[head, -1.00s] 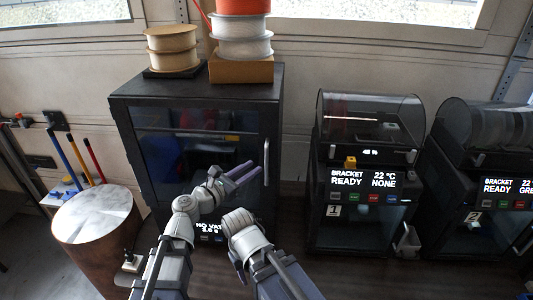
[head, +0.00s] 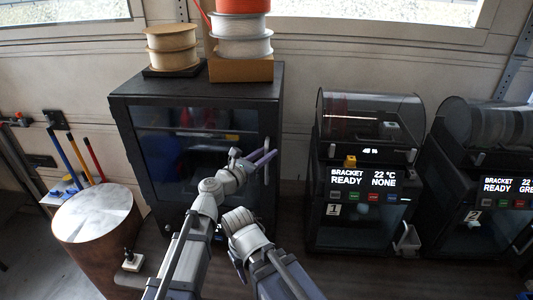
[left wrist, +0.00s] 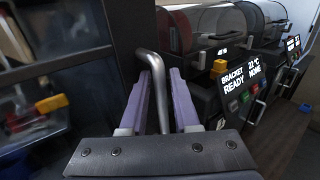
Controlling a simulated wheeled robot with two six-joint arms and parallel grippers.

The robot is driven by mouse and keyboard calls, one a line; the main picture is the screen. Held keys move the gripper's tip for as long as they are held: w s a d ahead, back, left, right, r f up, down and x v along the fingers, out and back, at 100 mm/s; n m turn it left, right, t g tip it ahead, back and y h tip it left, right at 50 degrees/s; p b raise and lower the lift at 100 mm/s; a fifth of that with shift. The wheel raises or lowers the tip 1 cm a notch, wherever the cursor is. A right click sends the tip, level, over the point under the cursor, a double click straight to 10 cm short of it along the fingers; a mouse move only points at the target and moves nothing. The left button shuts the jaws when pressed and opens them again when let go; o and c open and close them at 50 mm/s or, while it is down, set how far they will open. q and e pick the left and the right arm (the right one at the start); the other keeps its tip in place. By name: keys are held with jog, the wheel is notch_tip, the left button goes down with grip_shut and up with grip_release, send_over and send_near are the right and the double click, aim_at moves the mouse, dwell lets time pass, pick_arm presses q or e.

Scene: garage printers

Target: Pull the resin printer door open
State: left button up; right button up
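The resin printer (head: 195,93) is a large black cabinet with a dark glass door (head: 160,120), which is shut. Its upright metal handle (head: 266,142) is on the door's right side. My left gripper (head: 268,156) is at the handle. In the left wrist view, the handle (left wrist: 151,62) stands between the two purple fingers (left wrist: 158,95), with a gap visible, so the gripper is open around it. My right arm shows at the bottom centre of the head view, but its gripper is not in view.
Filament spools (head: 172,38) and a cardboard box (head: 240,69) sit on top of the cabinet. Two smaller printers (head: 362,215) stand to the right. A round drum (head: 97,214) stands at the left. Bench space shows between cabinet and printers.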

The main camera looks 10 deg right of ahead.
pick_arm(q)
grip_shut()
dwell(1.5)
